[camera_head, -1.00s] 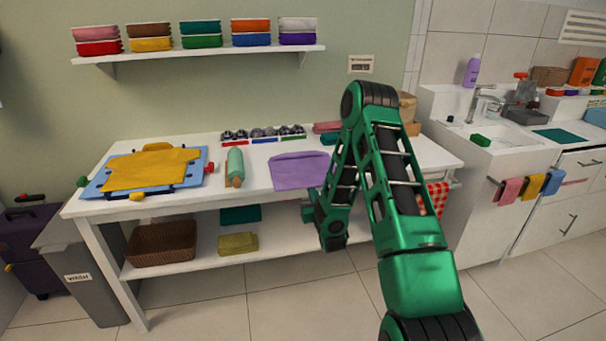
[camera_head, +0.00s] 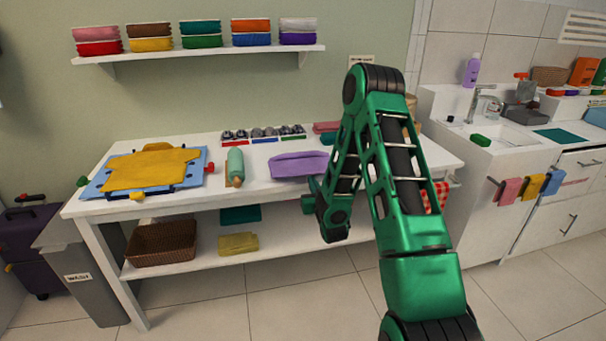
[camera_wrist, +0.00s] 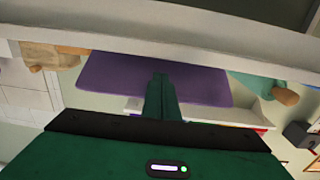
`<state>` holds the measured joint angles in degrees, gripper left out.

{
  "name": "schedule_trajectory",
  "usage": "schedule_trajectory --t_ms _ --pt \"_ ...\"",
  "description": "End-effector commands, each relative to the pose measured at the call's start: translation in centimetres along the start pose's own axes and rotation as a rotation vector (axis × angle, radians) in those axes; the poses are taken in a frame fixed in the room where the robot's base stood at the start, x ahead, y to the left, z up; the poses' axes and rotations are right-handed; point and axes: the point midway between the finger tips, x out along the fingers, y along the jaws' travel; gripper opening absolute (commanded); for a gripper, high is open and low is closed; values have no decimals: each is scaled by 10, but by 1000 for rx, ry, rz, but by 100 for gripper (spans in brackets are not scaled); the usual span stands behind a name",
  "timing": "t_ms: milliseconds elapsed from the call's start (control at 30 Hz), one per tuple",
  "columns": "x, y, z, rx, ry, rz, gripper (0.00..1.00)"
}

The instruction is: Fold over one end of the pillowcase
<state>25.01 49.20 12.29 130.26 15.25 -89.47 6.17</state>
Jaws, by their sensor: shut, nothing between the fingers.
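The purple pillowcase (camera_head: 296,166) lies on the white table, right of the rolling pin. Its near edge sits back from the table's front edge, and it looks shorter and thicker front to back, as if its near end is folded over. My arm hides its right side. My gripper (camera_head: 312,184) is low at the table's front edge, by the pillowcase's near right part. In the wrist view, the shut, empty fingers (camera_wrist: 160,76) show against the purple cloth (camera_wrist: 115,78). I cannot tell whether they touch it.
A green rolling pin (camera_head: 235,165) lies left of the pillowcase. A yellow cloth (camera_head: 150,167) lies on a blue board (camera_head: 97,184) further left. Small metal items in a row (camera_head: 263,133) stand behind. The lower shelf (camera_head: 195,250) holds a basket (camera_head: 161,243) and folded cloths.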

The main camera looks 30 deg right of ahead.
Motion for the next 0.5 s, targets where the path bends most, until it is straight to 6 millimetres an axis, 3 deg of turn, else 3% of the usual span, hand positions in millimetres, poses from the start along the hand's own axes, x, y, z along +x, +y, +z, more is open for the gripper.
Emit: schedule_trajectory --t_ms 500 --pt "8 0 -23 1 3 0 0"
